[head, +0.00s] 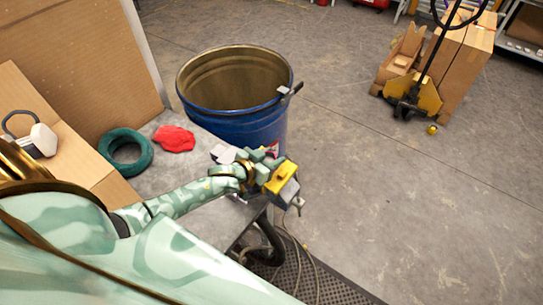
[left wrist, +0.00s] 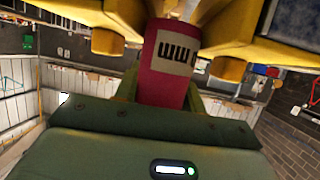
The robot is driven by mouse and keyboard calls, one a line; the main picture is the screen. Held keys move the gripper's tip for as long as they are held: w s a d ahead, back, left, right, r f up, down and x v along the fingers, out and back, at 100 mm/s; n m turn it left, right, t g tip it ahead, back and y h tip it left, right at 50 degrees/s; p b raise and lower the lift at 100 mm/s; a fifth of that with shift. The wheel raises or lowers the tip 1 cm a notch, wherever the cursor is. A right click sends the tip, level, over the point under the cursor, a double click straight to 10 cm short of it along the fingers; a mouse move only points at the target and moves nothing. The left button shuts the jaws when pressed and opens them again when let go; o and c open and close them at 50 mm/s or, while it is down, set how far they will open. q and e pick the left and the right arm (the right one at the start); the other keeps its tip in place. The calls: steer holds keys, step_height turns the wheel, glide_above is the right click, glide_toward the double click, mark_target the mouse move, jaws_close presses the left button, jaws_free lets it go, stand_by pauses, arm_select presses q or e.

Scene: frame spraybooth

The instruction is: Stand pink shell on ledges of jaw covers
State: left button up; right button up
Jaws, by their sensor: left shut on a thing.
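The pink shell (left wrist: 165,62), a pinkish-red cylinder with a white label and dark lettering, stands out from my left gripper (left wrist: 162,98) in the left wrist view. The gripper is shut on it, with finger parts beside it. The shell's far end lies between yellow jaw covers (left wrist: 236,24) at the upper left and right; contact with their ledges cannot be told. In the head view my left gripper (head: 258,168) is at the bench corner, close to the yellow jaw covers (head: 280,178) of a grey vise (head: 289,190). The shell is mostly hidden there.
A blue drum (head: 236,124) stands just behind the bench. A dark green ring (head: 126,151), a red cloth (head: 173,138) and a cardboard box (head: 62,131) lie on the bench (head: 205,222). A loaded pallet truck (head: 425,97) stands far right; the floor between is clear.

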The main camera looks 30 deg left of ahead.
arm_select(q)
steer(key=shift+f, duration=0.25)
steer(key=o, duration=1.2)
steer(key=v, duration=1.6)
steer(key=shift+r+p, duration=0.15)
steer(key=shift+p, duration=0.15)
steer(key=shift+s, duration=0.1)
